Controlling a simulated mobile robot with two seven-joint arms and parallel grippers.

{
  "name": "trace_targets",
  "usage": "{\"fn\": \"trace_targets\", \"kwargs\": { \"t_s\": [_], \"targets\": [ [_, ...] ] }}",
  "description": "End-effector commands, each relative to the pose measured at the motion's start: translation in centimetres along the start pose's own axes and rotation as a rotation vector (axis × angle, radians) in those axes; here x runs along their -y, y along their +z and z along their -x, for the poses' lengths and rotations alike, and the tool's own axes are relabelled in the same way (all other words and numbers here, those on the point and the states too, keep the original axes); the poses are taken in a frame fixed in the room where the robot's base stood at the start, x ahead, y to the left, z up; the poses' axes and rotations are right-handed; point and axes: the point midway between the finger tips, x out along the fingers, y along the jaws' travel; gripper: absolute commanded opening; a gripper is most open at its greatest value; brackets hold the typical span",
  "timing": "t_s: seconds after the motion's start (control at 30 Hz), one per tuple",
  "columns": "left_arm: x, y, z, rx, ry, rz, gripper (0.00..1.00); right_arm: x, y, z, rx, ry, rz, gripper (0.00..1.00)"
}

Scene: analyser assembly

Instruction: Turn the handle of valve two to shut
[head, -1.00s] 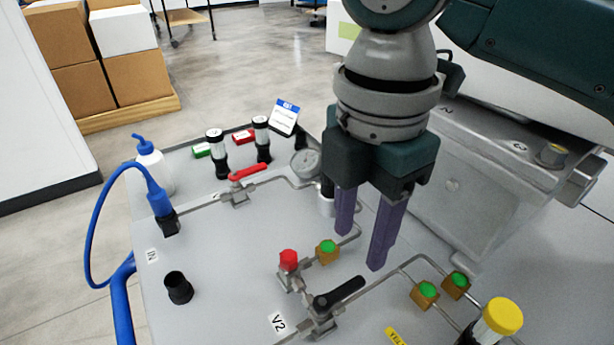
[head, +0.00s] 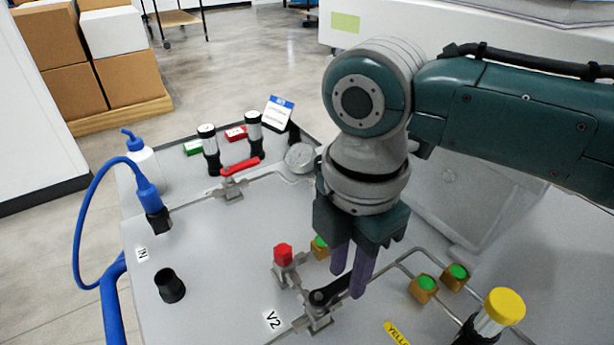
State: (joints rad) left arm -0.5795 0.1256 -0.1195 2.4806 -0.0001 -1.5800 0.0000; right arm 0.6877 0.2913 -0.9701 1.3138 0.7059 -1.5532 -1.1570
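Valve two (head: 317,317) is the grey valve beside the V2 label (head: 272,320), at the bottom middle of the head view. Its black handle (head: 334,289) points up and to the right from the valve's stem, and its far part is partly hidden by my fingers. My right gripper (head: 349,283) points down over that handle, its two purple fingers apart, one on each side of the handle's end. I cannot tell whether they touch it. My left gripper is not in view.
A red-capped fitting (head: 284,255) stands close left of the gripper. Green-topped brass fittings (head: 423,288) and a yellow-capped cylinder (head: 503,308) are to the right. A red-handled valve (head: 240,166), pressure gauge (head: 300,158) and blue hose (head: 79,215) lie farther off.

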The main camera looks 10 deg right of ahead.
Motion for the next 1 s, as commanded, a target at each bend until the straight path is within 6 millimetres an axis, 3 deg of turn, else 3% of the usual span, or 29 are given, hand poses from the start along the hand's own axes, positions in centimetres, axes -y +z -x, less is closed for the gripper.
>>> {"fn": "trace_targets", "kwargs": {
  "t_s": [0.03,0.23,0.73,1.0],
  "targets": [
    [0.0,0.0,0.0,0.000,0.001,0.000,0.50,0.0,0.0,0.0,0.000,0.000,0.000,0.23],
    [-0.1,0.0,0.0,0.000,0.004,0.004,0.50,0.0,0.0,0.0,0.000,0.000,0.000,0.01],
    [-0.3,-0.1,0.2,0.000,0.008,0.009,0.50,0.1,0.0,0.1,0.000,-0.001,-0.008,0.00],
    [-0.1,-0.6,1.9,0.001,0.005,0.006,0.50,0.5,0.0,0.5,-0.001,-0.003,-0.107,0.00]
  ]
}}
